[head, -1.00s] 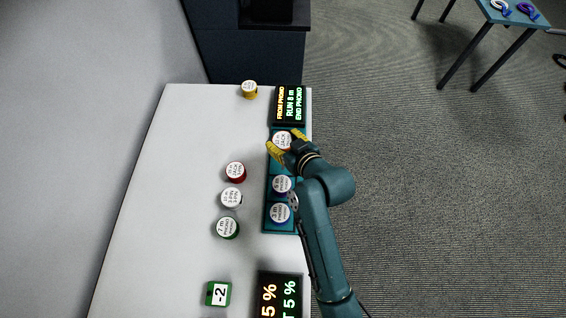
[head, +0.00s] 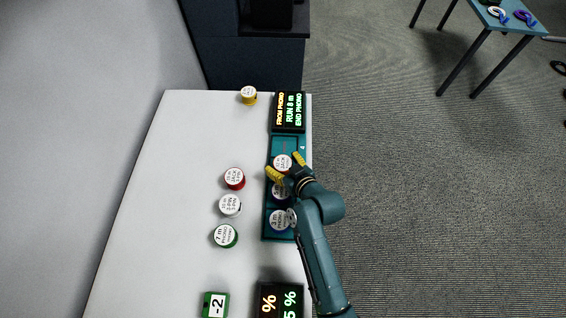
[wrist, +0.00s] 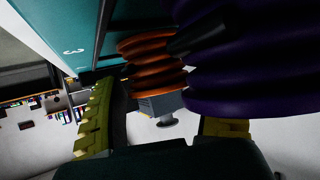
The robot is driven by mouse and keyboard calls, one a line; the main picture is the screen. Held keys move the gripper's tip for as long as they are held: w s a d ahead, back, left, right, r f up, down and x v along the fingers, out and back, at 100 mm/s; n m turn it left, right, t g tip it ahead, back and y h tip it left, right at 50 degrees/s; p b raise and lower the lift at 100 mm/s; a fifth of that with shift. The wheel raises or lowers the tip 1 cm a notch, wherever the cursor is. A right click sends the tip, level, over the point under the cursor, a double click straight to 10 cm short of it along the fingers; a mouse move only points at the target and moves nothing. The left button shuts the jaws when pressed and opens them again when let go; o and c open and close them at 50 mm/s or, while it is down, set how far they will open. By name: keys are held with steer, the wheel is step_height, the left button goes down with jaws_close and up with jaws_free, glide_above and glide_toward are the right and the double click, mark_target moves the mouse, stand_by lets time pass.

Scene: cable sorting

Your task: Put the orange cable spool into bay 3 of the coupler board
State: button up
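The orange cable spool (wrist: 150,60) shows its ridged orange side in the wrist view, next to the numeral 3 on the teal coupler board. In the head view its white labelled top (head: 283,162) is at the third place from the near end of the coupler board (head: 285,145). My gripper (head: 282,164) has its yellow fingers on both sides of the spool and appears shut on it. In the wrist view the left finger (wrist: 95,118) is close to the spool; a purple spool (wrist: 260,75) partly hides the right finger. Whether the orange spool is fully seated is unclear.
Purple-rimmed (head: 280,191) and blue-rimmed (head: 279,220) spools sit in the nearer bays. Bay 4 looks empty. Red (head: 235,179), white (head: 230,205), green (head: 225,236) and yellow (head: 248,95) spools stand on the white table (head: 180,170). Display screens (head: 289,111) flank the board.

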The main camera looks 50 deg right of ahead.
steer(key=shift+o, duration=0.6)
steer(key=shift+r, duration=0.1)
steer(key=shift+s+r, duration=0.1)
steer(key=shift+r, duration=0.1)
steer(key=p+v, duration=0.2)
steer(key=v, duration=0.9)
steer(key=shift+s+a+r, duration=0.1)
steer(key=shift+s+a, duration=0.05)
steer(key=shift+s, duration=0.2)
